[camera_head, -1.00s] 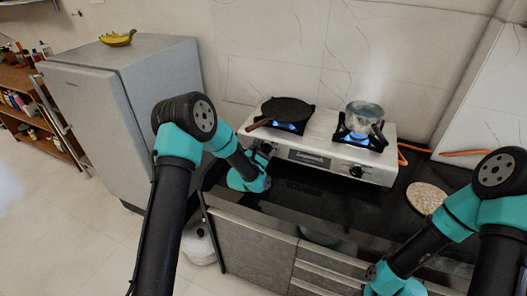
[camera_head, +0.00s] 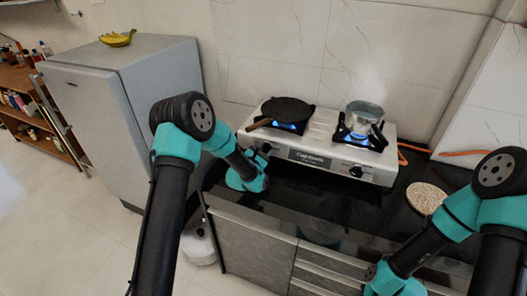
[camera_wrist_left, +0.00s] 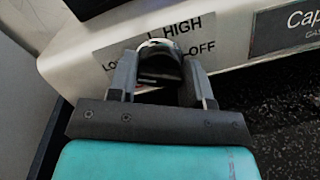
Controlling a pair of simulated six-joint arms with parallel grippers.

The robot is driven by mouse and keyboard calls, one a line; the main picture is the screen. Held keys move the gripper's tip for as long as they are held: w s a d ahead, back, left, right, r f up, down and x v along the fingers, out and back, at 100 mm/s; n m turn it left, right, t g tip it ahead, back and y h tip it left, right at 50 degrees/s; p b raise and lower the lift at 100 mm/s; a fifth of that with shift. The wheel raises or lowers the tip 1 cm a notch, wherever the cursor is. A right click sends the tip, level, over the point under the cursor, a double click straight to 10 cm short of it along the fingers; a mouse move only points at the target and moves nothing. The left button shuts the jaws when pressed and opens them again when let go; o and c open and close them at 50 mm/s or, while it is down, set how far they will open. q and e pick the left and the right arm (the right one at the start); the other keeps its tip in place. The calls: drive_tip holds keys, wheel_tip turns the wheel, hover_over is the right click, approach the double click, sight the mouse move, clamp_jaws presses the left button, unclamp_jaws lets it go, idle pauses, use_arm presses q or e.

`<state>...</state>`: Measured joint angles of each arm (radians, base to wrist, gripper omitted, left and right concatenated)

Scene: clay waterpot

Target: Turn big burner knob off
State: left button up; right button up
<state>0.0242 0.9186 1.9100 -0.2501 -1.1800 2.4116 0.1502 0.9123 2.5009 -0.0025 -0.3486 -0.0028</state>
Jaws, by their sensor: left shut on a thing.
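A white stove (camera_head: 322,136) stands on the counter with blue flames lit under both burners. Its left knob (camera_wrist_left: 160,58) is dark with a shiny top edge, and the labels HIGH and OFF show around it in the left wrist view. My left gripper (camera_wrist_left: 158,78) is shut on this knob, one finger on each side. In the head view my left gripper (camera_head: 262,152) is at the stove's left front and covers the knob. The right knob (camera_head: 356,171) is free on the front panel. My right arm is at lower right; its fingertips are out of view.
A dark pan (camera_head: 288,109) with a brown handle sits on the left burner. A steaming metal pot (camera_head: 364,113) sits on the right burner. A round speckled mat (camera_head: 425,197) lies on the black counter at right. A fridge (camera_head: 125,90) stands at left.

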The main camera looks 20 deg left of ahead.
use_arm(q)
drive_tip(key=m, duration=0.4)
drive_tip(key=shift+m+g+h, duration=0.3)
drive_tip(key=shift+m+h, duration=0.1)
drive_tip(key=m+g, duration=0.1)
drive_tip(key=m, duration=0.3)
drive_tip(key=shift+h, duration=0.3)
drive_tip(key=m+g, duration=0.1)
drive_tip(key=m, duration=0.3)
drive_tip(key=shift+m, duration=0.3)
drive_tip(key=m, duration=0.3)
drive_tip(key=shift+g, duration=0.4)
drive_tip(key=m+y, duration=0.1)
drive_tip(key=m, duration=0.5)
drive_tip(key=shift+m+g+y, duration=0.4)
drive_tip(key=m, duration=0.3)
drive_tip(key=shift+y, duration=0.4)
drive_tip(key=shift+m+y, duration=0.6)
drive_tip(key=shift+m, duration=1.1)
